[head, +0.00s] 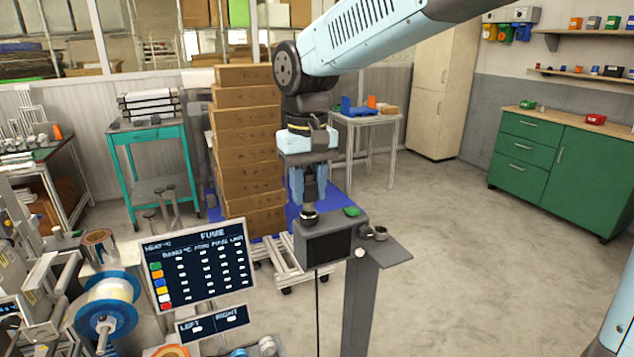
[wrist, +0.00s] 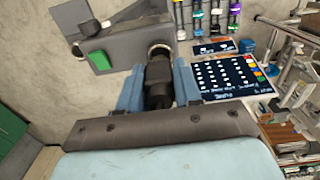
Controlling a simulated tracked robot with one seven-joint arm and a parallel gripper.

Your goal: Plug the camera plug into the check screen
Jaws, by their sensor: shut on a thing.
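The check screen (head: 328,248) is a grey box with a dark front, on a grey post at the middle of the head view. A round dark socket with a pale ring (head: 310,216) is on its top; the ring also shows in the wrist view (wrist: 160,52). My gripper (head: 309,200) points down, shut on the black camera plug (wrist: 158,80), its blue fingers on either side. The plug's end is right over the socket, roughly in line with it. I cannot tell whether it touches or has entered.
A green piece (head: 352,211) lies on the box top beside the socket. A small shelf (head: 392,254) with round dark parts juts out to the right. A chart board (head: 198,272) stands at the left. Stacked cartons (head: 248,150) are behind; the floor at right is clear.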

